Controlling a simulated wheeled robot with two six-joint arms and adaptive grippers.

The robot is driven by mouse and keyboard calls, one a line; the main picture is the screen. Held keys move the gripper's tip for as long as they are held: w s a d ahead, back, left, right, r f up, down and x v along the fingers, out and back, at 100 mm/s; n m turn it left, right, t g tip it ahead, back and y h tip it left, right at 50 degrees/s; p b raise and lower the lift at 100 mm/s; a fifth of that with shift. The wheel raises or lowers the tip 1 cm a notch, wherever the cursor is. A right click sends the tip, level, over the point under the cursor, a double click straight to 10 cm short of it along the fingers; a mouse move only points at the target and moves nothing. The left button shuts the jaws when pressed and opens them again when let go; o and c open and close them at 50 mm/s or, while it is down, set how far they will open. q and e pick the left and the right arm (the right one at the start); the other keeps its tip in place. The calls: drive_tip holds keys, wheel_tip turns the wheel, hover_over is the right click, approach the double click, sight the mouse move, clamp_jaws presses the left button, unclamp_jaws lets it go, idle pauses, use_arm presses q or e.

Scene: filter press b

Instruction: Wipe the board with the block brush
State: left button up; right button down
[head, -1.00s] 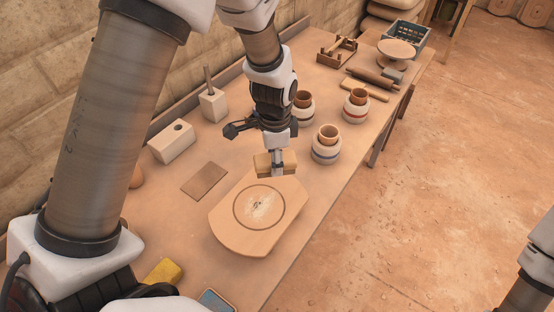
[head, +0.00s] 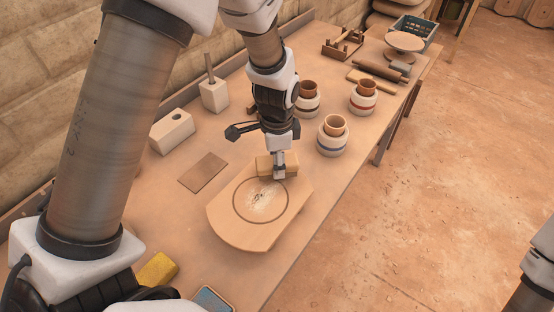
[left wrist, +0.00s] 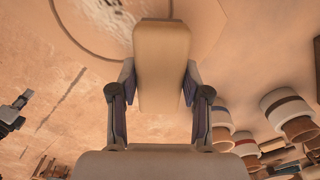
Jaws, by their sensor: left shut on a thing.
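The board (head: 238,229) is pale wood with rounded ends and lies on the table. A dark ring is drawn on it, with a whitish smudge and dark specks (head: 258,199) inside. The block brush (head: 263,166) is a plain tan block over the board's far end, close to the ring's far edge. I cannot tell whether it touches the board. My left gripper (head: 278,171) is shut on it from above. In the left wrist view the block (left wrist: 161,65) sits between both fingers of the gripper (left wrist: 160,95), with the ring beyond it. My right gripper is out of view.
Several banded jars, one (head: 333,137) nearest, stand right of the arm. A flat brown tile (head: 203,172) and a white block with a hole (head: 172,132) lie left. A yellow sponge-like block (head: 157,270) and a blue-faced object (head: 212,300) are near the front.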

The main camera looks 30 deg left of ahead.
use_arm(q)
drive_tip(key=shift+f+b, duration=0.45)
drive_tip(key=shift+f, duration=0.6)
